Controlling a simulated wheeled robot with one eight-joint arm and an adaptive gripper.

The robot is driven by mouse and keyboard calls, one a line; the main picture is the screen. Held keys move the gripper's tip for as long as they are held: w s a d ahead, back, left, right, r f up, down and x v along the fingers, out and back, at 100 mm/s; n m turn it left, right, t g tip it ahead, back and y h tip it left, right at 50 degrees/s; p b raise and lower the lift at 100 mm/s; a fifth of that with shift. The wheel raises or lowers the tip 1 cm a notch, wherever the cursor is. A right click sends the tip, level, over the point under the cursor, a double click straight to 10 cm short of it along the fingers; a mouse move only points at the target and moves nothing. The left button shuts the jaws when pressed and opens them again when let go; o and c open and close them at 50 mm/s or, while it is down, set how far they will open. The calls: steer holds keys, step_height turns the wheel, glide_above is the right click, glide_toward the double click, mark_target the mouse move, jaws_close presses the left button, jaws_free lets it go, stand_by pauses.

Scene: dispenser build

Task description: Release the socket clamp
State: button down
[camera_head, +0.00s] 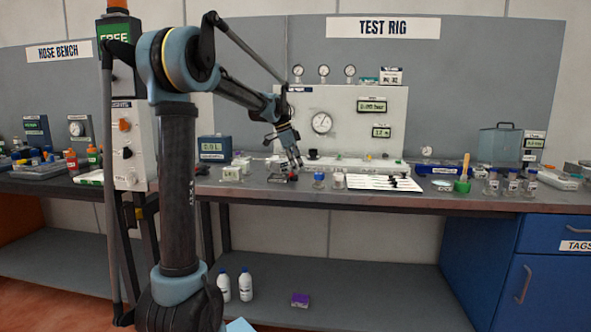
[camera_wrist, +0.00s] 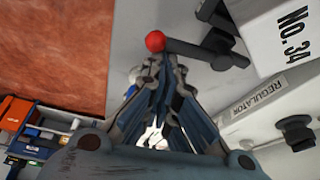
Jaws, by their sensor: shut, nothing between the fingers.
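A dark lever (camera_wrist: 195,50) with a red ball knob (camera_wrist: 155,41) shows at the top of the wrist view. It joins a dark fitting (camera_wrist: 222,42) beside a white block marked No. 34; I take it as the socket clamp. In the head view the clamp (camera_head: 281,178) is a small dark shape on the bench's front, partly hidden by my gripper (camera_head: 295,165). My gripper points down there. In the wrist view its fingers (camera_wrist: 163,65) are shut and empty, with the tips just short of the red knob. I cannot tell whether they touch it.
The white test rig panel (camera_head: 345,125) stands behind my gripper. To the right are a blue-capped jar (camera_head: 319,180), a white card (camera_head: 372,182) with dark items, and a green cup (camera_head: 462,185). Small white blocks (camera_head: 232,173) lie left. The bench edge is close in front.

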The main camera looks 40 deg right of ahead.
steer(key=shift+s+d+r, duration=0.1)
steer(key=shift+s+d, duration=0.15)
steer(key=shift+s+d+r, duration=0.2)
steer(key=shift+s+d, duration=0.8)
steer(key=shift+s, duration=0.05)
steer(key=shift+r, duration=0.7)
steer(key=v, duration=0.8)
steer(key=shift+w+r, duration=0.25)
steer(key=shift+r, duration=0.05)
steer(key=shift+a, duration=0.2)
